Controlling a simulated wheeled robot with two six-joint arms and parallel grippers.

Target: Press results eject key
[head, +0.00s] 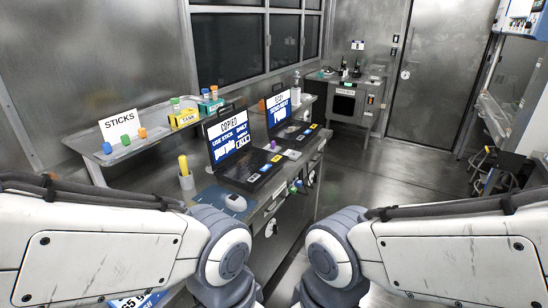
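Small blue, yellow and dark keys or blocks (265,169) lie along the right edge of the nearer laptop's base. Their labels are too small to read, so I cannot tell which is the results eject key. A small purple object (273,145) stands between the laptops. Only my arm links show; both grippers are out of view.
A shelf at the left holds a "STICKS" sign (119,122), several coloured sticks (126,139) and a "TANK" box (185,118). A cup with a yellow object (185,177) and a white mouse (235,202) sit near the laptop. Open floor (385,185) lies to the right.

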